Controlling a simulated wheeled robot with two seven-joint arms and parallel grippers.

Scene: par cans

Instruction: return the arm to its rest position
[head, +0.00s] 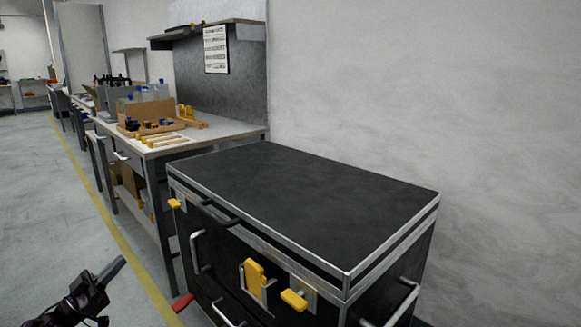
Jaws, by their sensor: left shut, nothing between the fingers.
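My left gripper (113,271) is at the lower left, over the grey floor. Its fingers are shut and hold nothing. It points up and to the right and is apart from the black case. My right gripper does not show. I cannot make out any par can in this view.
A large black case (310,195) with metal edges, handles and yellow latches (254,274) stands close on the right; its top is bare. A workbench (215,131) with wooden and blue items stands behind it, against the wall. Open floor with a yellow line (135,262) lies left.

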